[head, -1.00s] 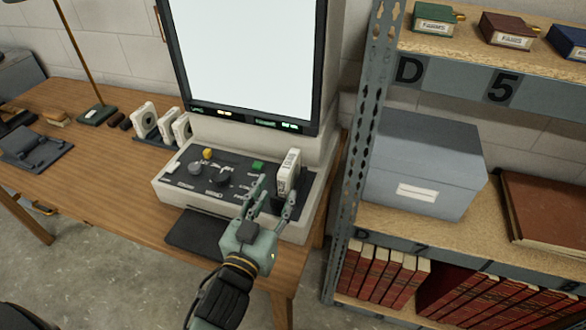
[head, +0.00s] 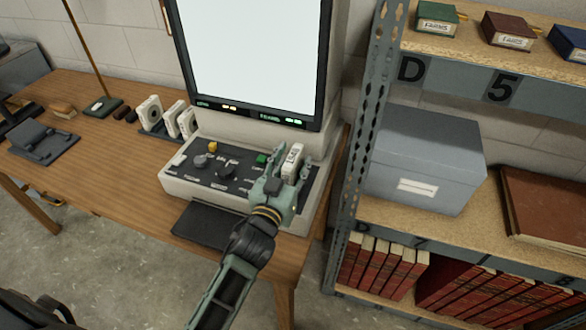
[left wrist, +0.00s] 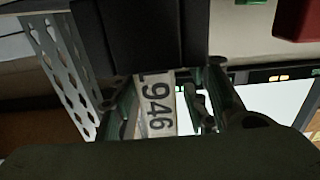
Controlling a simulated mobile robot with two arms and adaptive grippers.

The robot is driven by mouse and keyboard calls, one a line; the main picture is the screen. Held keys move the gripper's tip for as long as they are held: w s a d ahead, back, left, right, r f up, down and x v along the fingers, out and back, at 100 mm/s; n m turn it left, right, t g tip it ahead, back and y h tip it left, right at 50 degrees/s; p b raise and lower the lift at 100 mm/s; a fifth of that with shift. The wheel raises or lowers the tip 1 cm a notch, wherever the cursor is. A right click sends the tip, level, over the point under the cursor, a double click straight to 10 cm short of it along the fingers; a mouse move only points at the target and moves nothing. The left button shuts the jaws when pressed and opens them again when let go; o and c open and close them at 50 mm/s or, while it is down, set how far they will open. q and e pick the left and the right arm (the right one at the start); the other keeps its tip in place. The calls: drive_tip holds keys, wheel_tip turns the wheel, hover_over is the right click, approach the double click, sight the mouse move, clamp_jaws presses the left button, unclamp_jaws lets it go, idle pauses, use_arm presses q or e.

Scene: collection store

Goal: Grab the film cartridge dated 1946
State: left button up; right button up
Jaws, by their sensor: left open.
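The film cartridge dated 1946 (head: 291,161) is white and stands upright at the right end of the film reader's control panel (head: 225,172). In the left wrist view the cartridge (left wrist: 158,108) shows its "1946" label between my fingers. My left gripper (head: 287,170) is open, with one finger on each side of the cartridge; I cannot tell whether they touch it. In the left wrist view the left gripper (left wrist: 160,112) shows a gap on the right side of the cartridge. The cartridge's lower part is hidden by the gripper. My right gripper is not in view.
Several other white cartridges (head: 150,115) stand in a rack left of the reader. The lit screen (head: 250,55) rises behind the panel. A metal shelf post (head: 368,130) stands close on the right, with a grey box (head: 425,160) behind it.

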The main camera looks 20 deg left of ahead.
use_arm(q)
drive_tip(key=shift+c, duration=0.3)
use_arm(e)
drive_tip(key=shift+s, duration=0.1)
use_arm(q)
drive_tip(key=c, duration=0.4)
clamp_jaws()
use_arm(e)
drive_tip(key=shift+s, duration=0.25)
use_arm(q)
drive_tip(key=shift+r, duration=0.15)
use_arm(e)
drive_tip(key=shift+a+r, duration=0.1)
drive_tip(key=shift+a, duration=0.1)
